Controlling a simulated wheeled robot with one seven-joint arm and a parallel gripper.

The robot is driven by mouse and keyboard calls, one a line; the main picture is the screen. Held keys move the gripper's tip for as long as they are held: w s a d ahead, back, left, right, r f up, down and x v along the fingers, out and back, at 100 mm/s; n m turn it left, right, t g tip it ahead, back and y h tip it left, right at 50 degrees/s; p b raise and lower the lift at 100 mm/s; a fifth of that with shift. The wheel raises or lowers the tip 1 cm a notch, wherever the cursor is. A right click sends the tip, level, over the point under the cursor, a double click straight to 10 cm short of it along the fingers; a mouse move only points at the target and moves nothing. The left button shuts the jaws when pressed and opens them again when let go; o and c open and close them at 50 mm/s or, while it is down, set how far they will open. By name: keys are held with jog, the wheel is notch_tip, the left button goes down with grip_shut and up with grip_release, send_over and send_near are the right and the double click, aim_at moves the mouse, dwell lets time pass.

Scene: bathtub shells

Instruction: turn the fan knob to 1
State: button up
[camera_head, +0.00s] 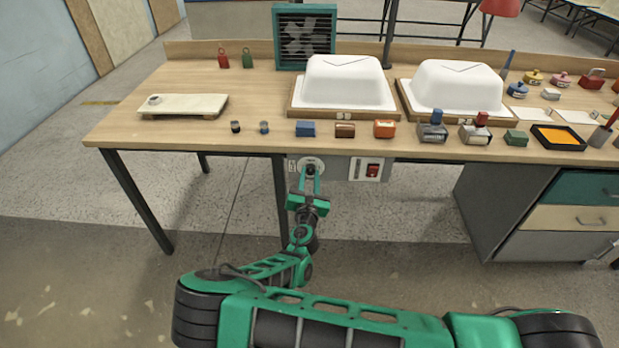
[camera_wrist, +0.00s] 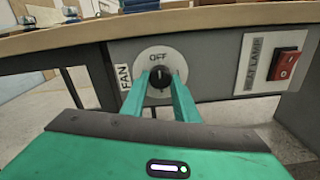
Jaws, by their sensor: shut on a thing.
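The fan knob (camera_wrist: 159,79) is a dark round knob on a pale dial plate (camera_wrist: 155,62) on the panel under the table's front edge. "OFF" is printed at the top of the dial and a "FAN" label (camera_wrist: 124,78) stands to its left. The knob's white mark points up towards "OFF". My gripper (camera_wrist: 160,88) has its two green fingers on either side of the knob and is shut on it. In the head view my gripper (camera_head: 310,172) reaches the dial plate (camera_head: 311,161) from the front. The "1" mark is not visible.
A red heat lamp switch (camera_wrist: 284,65) sits on the same panel to the right. The table's front edge (camera_wrist: 220,16) overhangs the panel. The green fan (camera_head: 303,38) stands at the back. Small blocks and two white shells (camera_head: 345,82) stand on the table.

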jog(key=m, duration=0.8)
jog(key=shift+m, duration=0.4)
jog(key=m, duration=0.4)
jog(key=shift+d+m, duration=0.1)
jog(key=shift+m, duration=0.2)
jog(key=m, duration=0.4)
jog(key=shift+f, duration=0.1)
jog(key=o, duration=1.1)
jog(key=shift+c, duration=0.2)
